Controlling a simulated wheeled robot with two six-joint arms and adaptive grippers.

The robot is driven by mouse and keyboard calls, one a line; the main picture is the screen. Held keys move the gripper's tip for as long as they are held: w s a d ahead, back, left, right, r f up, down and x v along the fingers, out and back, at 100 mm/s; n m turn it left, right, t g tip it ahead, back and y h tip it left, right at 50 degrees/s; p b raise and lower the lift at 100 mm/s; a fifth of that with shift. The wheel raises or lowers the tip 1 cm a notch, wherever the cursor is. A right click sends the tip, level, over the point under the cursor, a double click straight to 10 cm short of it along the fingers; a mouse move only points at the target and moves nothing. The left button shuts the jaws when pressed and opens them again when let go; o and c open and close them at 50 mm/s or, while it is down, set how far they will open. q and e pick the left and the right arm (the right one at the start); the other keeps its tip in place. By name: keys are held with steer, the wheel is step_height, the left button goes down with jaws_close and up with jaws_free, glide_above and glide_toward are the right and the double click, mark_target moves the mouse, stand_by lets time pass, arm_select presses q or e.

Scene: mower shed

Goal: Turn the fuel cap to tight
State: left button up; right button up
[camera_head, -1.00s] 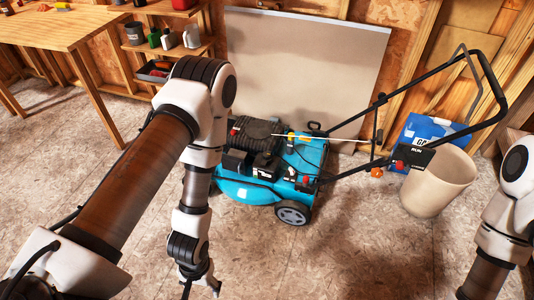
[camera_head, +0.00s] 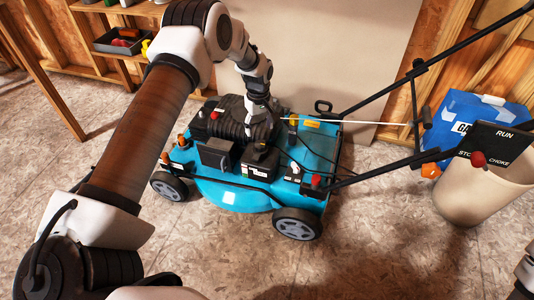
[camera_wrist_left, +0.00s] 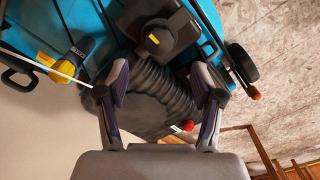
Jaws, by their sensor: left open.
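The teal lawn mower (camera_head: 232,192) stands on the floor, with a dark ribbed engine cover (camera_head: 232,118) on top. In the left wrist view, what looks like the fuel cap (camera_wrist_left: 158,38), a round black cap with a yellow mark, sits on a dark block beside the ribbed cover (camera_wrist_left: 150,100). My left gripper (camera_head: 262,128) hangs over the engine. In the left wrist view its fingers (camera_wrist_left: 158,80) are spread, with nothing between them but the cover beneath; the cap lies beyond the tips. In the head view the cap is small and hard to make out. My right gripper is out of the picture.
The mower's black handle (camera_head: 440,63) rises to the right, carrying a RUN/STOP/CHOKE panel (camera_head: 495,143). A beige bin (camera_head: 475,200) and a blue box (camera_head: 470,112) stand there. The front floor is clear.

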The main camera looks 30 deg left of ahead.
mark_target(260, 144)
arm_select(q)
steer(key=shift+f, duration=0.2)
step_height(260, 144, down, 8)
steer(key=b, duration=0.2)
steer(key=shift+r+b, duration=0.25)
steer(key=shift+b, duration=0.05)
steer(key=c, duration=1.1)
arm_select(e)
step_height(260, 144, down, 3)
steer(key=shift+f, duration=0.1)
